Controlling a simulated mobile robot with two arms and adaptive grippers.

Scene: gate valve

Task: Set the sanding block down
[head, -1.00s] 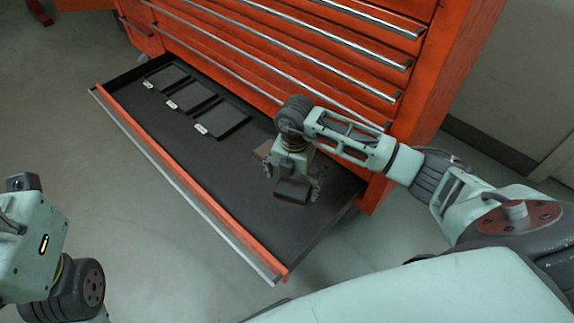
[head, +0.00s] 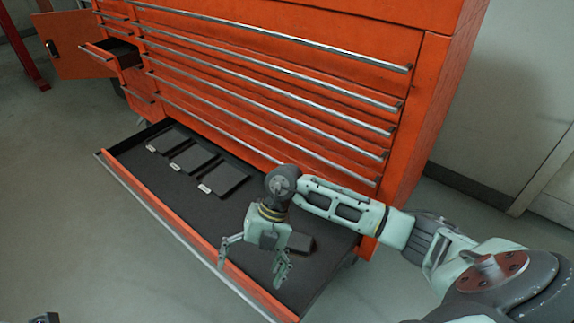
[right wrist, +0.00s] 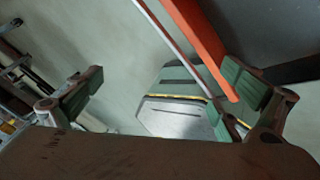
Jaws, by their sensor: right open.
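The sanding block (head: 301,243), a small dark block with a brownish right end, lies on the floor of the open bottom drawer (head: 200,218), near its right end. My right gripper (head: 252,265) is open and empty, left of the block and toward the drawer's front edge. It partly overlaps the block in the head view, so whether they touch is hard to tell. In the right wrist view the spread fingers (right wrist: 165,95) hold nothing, and the block does not show.
Several flat dark pads with white labels, such as this one (head: 223,179), lie in the drawer's left half. The orange cabinet (head: 270,85) rises behind. A smaller drawer (head: 100,55) is open at upper left. The drawer's orange front wall (head: 180,222) stands close to my right gripper.

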